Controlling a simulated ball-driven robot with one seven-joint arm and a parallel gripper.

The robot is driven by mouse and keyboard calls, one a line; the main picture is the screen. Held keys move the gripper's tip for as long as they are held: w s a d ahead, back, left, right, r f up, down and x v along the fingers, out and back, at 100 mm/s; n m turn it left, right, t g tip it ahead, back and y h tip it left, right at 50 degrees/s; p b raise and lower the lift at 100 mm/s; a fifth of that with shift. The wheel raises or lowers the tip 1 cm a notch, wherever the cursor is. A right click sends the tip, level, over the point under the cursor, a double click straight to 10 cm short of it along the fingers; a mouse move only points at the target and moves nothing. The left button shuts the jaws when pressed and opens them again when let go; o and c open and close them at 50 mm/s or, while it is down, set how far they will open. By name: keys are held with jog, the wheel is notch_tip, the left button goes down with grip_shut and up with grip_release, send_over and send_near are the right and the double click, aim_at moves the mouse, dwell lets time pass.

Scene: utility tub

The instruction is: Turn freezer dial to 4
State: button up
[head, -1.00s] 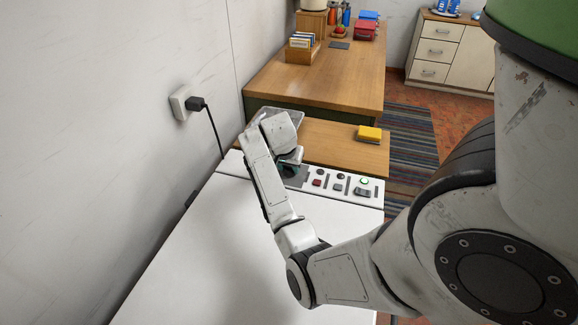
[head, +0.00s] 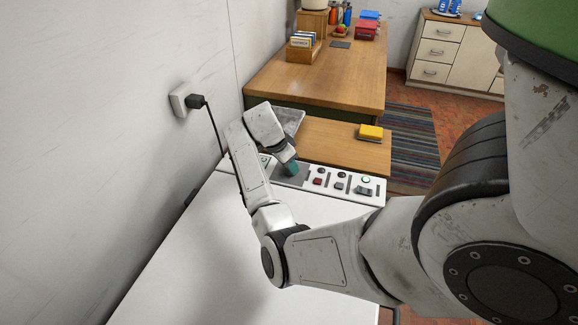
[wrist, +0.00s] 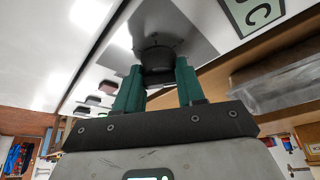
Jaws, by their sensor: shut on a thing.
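The freezer dial (wrist: 157,60) is a dark round knob on a grey plate in the wrist view. My gripper (wrist: 157,78) has its two green fingers on either side of the knob, shut on it. In the head view my gripper (head: 289,168) reaches down to the control panel (head: 325,180) at the far edge of the white freezer (head: 240,255). There the dial is hidden behind my gripper. The dial's numbers and pointer cannot be read in either view.
Several small buttons, switches and a green-lit lamp (head: 367,179) sit on the panel right of my gripper. A wooden surface with a yellow sponge-like block (head: 370,132) lies just beyond. A black plug (head: 196,101) and cord hang on the wall at left.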

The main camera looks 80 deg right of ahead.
jog(key=shift+f+m+g+y+b, duration=0.25)
jog(key=shift+m+y+b, duration=0.2)
jog(key=shift+m, duration=0.65)
jog(key=shift+r, duration=0.1)
jog(key=o, duration=1)
jog(key=shift+o, duration=0.2)
jog(key=shift+r, duration=0.1)
jog(key=b+v, duration=0.1)
jog(key=v, duration=0.9)
jog(key=shift+w+r, duration=0.25)
jog(key=shift+r, duration=0.05)
